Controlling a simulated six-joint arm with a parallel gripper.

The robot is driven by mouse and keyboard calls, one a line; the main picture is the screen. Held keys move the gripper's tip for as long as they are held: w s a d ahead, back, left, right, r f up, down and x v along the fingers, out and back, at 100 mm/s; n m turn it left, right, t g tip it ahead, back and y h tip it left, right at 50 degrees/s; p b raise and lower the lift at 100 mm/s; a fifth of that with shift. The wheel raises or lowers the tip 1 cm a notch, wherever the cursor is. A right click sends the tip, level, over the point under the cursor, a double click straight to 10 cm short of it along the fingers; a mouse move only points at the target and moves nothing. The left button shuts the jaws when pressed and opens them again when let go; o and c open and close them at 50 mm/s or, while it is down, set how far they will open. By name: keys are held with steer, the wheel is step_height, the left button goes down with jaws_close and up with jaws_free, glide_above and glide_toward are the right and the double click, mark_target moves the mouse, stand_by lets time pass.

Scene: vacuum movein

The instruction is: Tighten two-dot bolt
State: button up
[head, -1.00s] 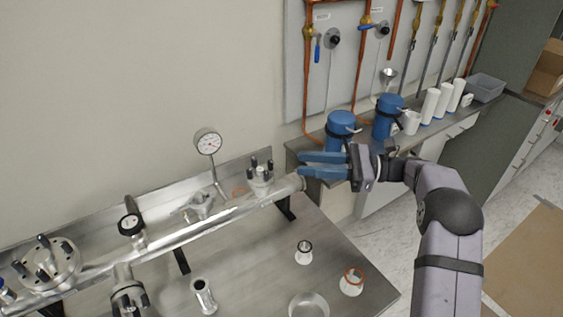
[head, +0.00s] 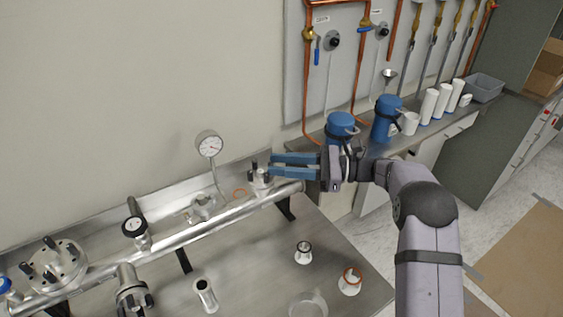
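My gripper (head: 271,165) has two blue fingers that point left, with a gap between them. Its tips are at the small flange with dark upright bolts (head: 261,176) near the right end of the steel pipe. The fingers overlap the right part of this flange in the head view, and I cannot tell whether they touch a bolt. A larger flange with several dark bolts (head: 53,265) sits at the left end of the pipe. The dot marks on the bolts are too small to make out, so I cannot tell which one is the two-dot bolt.
A pressure gauge (head: 209,145) stands behind the pipe (head: 190,237). A black valve knob (head: 134,227) rises left of it. Small fittings (head: 303,252) stand on the steel table (head: 245,270). Blue flasks (head: 341,128) stand on the counter behind my gripper.

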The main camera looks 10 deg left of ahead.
jaws_close()
steer(key=shift+r+t, duration=0.1)
steer(key=shift+t, duration=0.2)
steer(key=shift+s+r+m+t, duration=0.1)
steer(key=shift+m+t, duration=0.2)
steer(key=shift+m, duration=0.1)
steer(key=shift+s+m+t, duration=0.15)
steer(key=shift+m+t, duration=0.4)
steer(key=shift+t, duration=0.35)
steer(key=shift+s+m+t, duration=0.15)
steer(key=shift+m+t, duration=0.4)
steer(key=shift+t, duration=0.35)
jaws_free()
